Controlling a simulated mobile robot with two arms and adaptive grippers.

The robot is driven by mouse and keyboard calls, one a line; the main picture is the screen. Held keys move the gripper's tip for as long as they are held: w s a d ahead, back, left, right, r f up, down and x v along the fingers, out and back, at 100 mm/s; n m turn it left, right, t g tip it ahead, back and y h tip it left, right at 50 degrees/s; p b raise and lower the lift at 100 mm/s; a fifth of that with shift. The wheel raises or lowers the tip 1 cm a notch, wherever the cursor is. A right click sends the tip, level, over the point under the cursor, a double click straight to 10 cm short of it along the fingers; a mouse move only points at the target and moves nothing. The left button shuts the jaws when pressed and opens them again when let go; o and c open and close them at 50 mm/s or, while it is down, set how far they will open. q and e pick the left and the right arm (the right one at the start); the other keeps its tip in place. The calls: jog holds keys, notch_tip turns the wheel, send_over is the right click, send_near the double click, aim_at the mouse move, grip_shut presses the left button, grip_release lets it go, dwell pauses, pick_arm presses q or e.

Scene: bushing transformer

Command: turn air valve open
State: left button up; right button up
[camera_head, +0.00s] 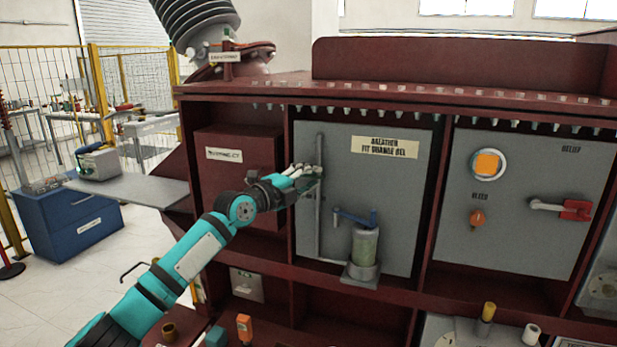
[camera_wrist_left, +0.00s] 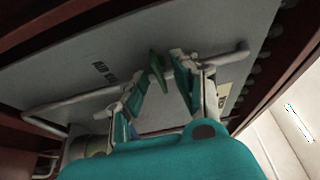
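The air valve's green handle (camera_wrist_left: 157,66) shows in the left wrist view, on a grey pipe (camera_wrist_left: 75,104) that runs along a grey panel. A partly readable "AIR VA…" label (camera_wrist_left: 104,72) is beside it. My left gripper (camera_wrist_left: 165,78) is open, with one finger on each side of the handle. I cannot tell whether either finger touches it. In the head view the left gripper (camera_head: 308,176) is in front of the vertical pipe (camera_head: 318,232) and hides the valve handle. My right gripper is not in view.
A breather (camera_head: 364,245) with a blue lever (camera_head: 355,218) stands just right of the pipe. Dark red cabinet walls (camera_head: 284,200) frame the panel. A blue cabinet (camera_head: 75,220) stands at left.

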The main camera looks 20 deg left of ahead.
pick_arm(q)
grip_shut()
dwell(0.3)
